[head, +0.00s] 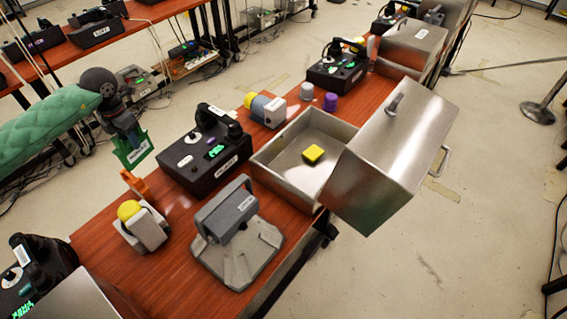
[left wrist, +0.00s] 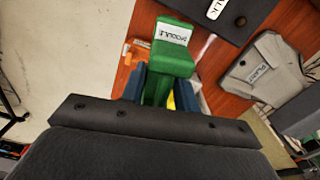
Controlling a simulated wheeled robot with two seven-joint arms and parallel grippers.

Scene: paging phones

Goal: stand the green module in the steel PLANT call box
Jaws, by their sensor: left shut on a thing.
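My left gripper (head: 127,133) comes in from the left and is shut on the green module (head: 135,152), held in the air over the table's left edge. In the left wrist view the green module (left wrist: 174,48) sits between the blue fingers (left wrist: 165,92), its white label facing the camera. An open steel box (head: 287,161) stands at the middle right of the table, apart from the module. Its lid (head: 392,150) is swung out to the right. My right gripper is not in view.
A black phone (head: 205,158) stands between the module and the steel box. A grey handset on a stand (head: 232,218) is in front. An orange clip (head: 135,184) and a yellow-topped grey piece (head: 145,225) are near the left edge. Another steel box (head: 412,45) is farther back.

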